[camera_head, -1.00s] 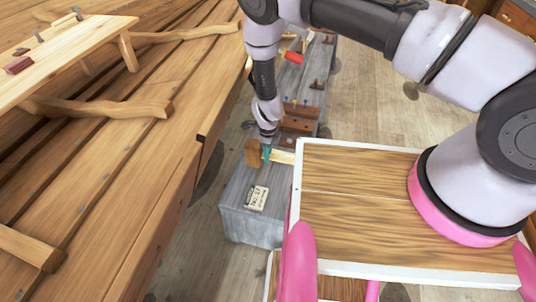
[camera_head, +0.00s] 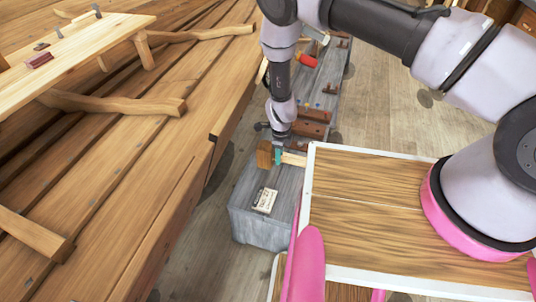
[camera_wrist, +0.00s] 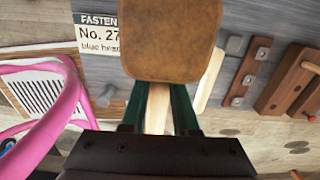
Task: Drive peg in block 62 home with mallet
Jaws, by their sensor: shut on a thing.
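The mallet has a tan-brown wooden head (camera_head: 264,154) and a pale handle (camera_head: 293,159). My gripper (camera_head: 278,156) is shut on the handle close beside the head, over the near end of the grey bench (camera_head: 250,225). In the wrist view the mallet head (camera_wrist: 172,40) fills the top middle, and the handle (camera_wrist: 157,108) runs between the green fingers. Brown wooden blocks (camera_head: 313,128) lie along the bench beyond the gripper, with small blue and yellow heads near them. No number 62 is legible, so I cannot tell which is block 62.
A card (camera_head: 264,200) lies on the near bench; the wrist view shows "No. 27" on the card (camera_wrist: 98,35). A red-handled tool (camera_head: 307,60) lies farther back. The plank hull (camera_head: 150,190) stands close on the left. Open floor (camera_head: 400,110) lies right of the bench.

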